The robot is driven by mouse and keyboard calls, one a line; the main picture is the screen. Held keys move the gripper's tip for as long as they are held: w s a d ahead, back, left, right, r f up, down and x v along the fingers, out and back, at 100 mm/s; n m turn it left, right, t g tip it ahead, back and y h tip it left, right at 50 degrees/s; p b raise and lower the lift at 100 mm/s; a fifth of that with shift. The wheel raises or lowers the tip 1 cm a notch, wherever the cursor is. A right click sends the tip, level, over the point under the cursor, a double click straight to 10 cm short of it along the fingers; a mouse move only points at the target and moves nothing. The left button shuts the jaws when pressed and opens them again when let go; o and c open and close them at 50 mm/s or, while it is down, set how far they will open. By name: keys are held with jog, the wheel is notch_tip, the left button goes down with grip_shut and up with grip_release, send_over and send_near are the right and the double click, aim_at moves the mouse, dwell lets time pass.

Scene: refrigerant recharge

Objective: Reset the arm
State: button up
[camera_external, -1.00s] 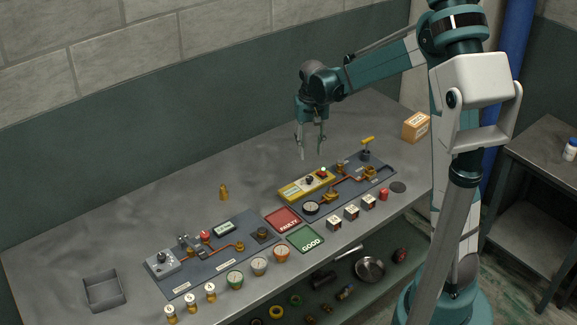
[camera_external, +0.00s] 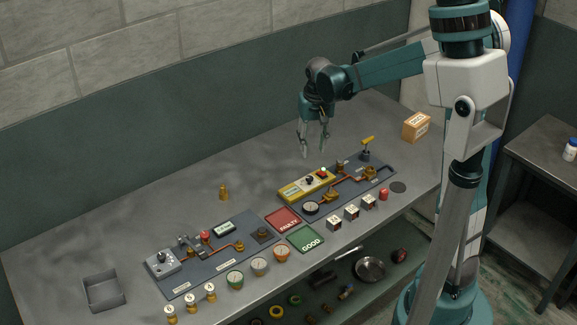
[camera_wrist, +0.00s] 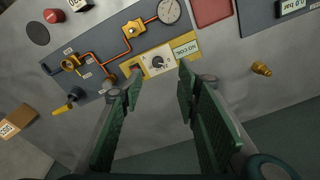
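My gripper (camera_external: 314,152) hangs over the back of the grey bench, above and behind the right-hand panel (camera_external: 385,178). In the wrist view its two green fingers (camera_wrist: 160,85) stand apart with nothing between them, so it is open and empty. Beyond the fingertips the wrist view shows a yellow unit with a knob (camera_wrist: 157,62), labelled "NO COIL" at one end. The fingers are clear of the bench and the panel.
The left panel (camera_external: 190,275) carries a display and a red part. Red FAULTY (camera_external: 283,219) and green GOOD (camera_external: 305,240) pads lie between the panels. A brass fitting (camera_external: 223,192), a grey tray (camera_external: 104,290) and an orange box (camera_external: 415,126) stand on the bench. Several gauges line the front.

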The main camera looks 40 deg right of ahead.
jog(key=s+a+r+n+t, duration=0.1)
jog(key=s+a+r+t, duration=0.1)
jog(key=s, duration=0.6)
jog(key=s+a+r+n+t, duration=0.2)
jog(key=s+a+r, duration=0.1)
jog(key=s, duration=0.6)
jog(key=s+a+r+n+t, duration=0.2)
jog(key=s+a, duration=0.1)
jog(key=s, duration=0.5)
jog(key=shift+s+a+r+b, duration=0.15)
jog(key=shift+s+r+b, duration=0.2)
jog(key=shift+s+r, duration=0.05)
jog(key=shift+o, duration=0.3)
dwell(2.4)
